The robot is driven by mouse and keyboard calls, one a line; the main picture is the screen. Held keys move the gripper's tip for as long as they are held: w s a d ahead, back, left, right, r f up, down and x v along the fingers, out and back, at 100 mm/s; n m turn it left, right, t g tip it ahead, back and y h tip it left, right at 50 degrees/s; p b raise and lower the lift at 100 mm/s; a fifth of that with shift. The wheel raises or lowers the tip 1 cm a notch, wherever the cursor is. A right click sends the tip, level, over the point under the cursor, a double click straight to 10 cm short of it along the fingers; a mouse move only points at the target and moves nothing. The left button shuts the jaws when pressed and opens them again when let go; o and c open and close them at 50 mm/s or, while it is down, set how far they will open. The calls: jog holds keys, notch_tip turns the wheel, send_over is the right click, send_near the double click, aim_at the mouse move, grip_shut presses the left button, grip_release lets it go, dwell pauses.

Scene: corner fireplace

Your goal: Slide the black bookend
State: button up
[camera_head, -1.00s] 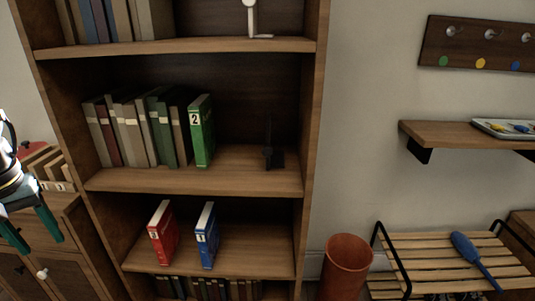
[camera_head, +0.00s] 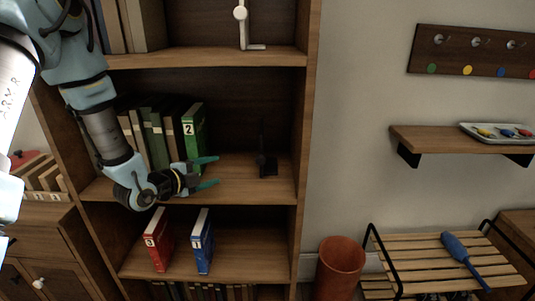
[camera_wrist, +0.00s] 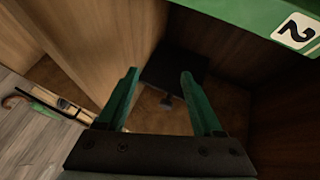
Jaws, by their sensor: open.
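The black bookend (camera_head: 267,162) stands upright on the middle shelf (camera_head: 235,187), towards its right side. A gap separates it from the green book numbered 2 (camera_head: 195,133), which ends the leaning row of books. My gripper (camera_head: 214,171) is open and empty at the middle shelf, in front of the green book. Its green fingers point right towards the bookend, still apart from it. In the wrist view, the dark plate of the bookend (camera_wrist: 174,68) shows beyond and between the fingertips (camera_wrist: 159,74). The green book (camera_wrist: 262,22) is at the top right there.
The bookcase's right side panel (camera_head: 307,130) rises just past the bookend. A red book (camera_head: 158,240) and a blue book (camera_head: 203,242) stand on the shelf below. A white bookend-like object (camera_head: 243,25) is on the shelf above. The shelf between gripper and bookend is clear.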

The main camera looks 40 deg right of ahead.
aim_at(261, 149)
jog(key=s+d+m+g+h, duration=0.1)
jog(key=s, duration=0.1)
jog(key=s+d+r+m+g+h, duration=0.1)
jog(key=s+d+m, duration=0.1)
jog(key=s+d+m+g+h, duration=0.1)
jog(key=s+d+m, duration=0.1)
jog(key=s, duration=0.1)
jog(key=shift+s+r+h, duration=0.1)
jog(key=shift+r+h, duration=0.15)
jog(key=shift+h, duration=0.15)
jog(key=d+p, duration=0.2)
jog(key=d, duration=0.3)
jog(key=d+p, duration=0.2)
jog(key=d, duration=0.3)
jog(key=shift+w+d, duration=0.2)
jog(key=shift+d, duration=0.15)
grip_shut()
